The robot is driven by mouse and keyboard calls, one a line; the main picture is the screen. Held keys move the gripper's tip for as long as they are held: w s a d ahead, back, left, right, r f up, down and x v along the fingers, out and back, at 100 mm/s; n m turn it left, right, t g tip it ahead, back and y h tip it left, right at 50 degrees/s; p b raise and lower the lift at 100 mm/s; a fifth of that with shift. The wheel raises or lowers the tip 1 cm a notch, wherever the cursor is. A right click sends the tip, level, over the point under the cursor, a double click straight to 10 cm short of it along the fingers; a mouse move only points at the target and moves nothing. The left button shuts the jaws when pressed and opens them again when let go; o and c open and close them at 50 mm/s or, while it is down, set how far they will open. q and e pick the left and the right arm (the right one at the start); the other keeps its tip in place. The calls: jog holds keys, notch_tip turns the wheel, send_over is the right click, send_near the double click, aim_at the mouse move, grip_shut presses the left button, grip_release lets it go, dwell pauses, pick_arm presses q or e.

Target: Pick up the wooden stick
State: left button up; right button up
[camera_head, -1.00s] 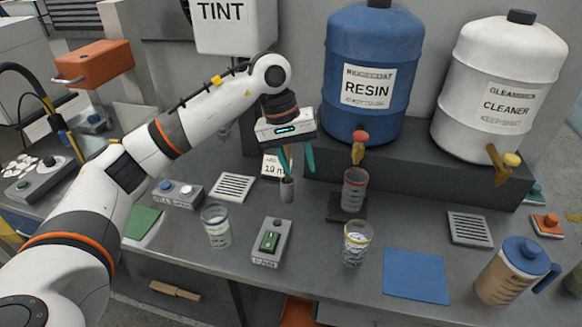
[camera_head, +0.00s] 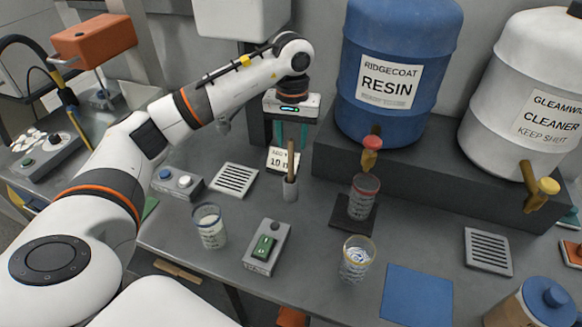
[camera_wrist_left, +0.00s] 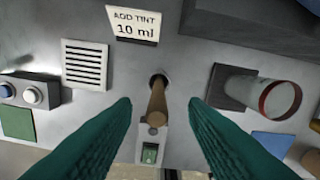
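The wooden stick (camera_head: 290,158) stands upright in a small grey holder (camera_head: 290,187) on the bench. In the left wrist view the stick (camera_wrist_left: 157,102) points up towards the camera, its lower end inside the dark-mouthed holder. My left gripper (camera_head: 291,144) hangs with its teal fingers pointing down, behind the stick in the head view. In the left wrist view the left gripper (camera_wrist_left: 160,104) is open, with the stick showing between its fingers and clear space on both sides. My right gripper is not in view.
An "ADD TINT 10 ml" card (camera_head: 282,159) stands behind the holder. A grey vented plate (camera_head: 234,180) lies left. A cup (camera_head: 363,197) stands on a dark pad to the right. A switch box (camera_head: 266,247) and two more cups are nearer. The blue resin drum (camera_head: 388,105) stands on a dark ledge.

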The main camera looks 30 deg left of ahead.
aim_at(291, 155)
pick_arm(q)
jog(key=shift+w+f, duration=0.1)
jog(key=shift+f, duration=0.15)
jog(key=f+p, duration=0.1)
jog(key=f, duration=0.1)
jog(key=f+p, duration=0.1)
jog(key=f, duration=0.1)
jog(key=shift+s+a+f, duration=0.1)
jog(key=shift+s, duration=0.1)
jog(key=shift+f, duration=0.5)
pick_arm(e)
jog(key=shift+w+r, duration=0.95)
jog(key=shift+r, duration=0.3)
pick_arm(q)
grip_shut()
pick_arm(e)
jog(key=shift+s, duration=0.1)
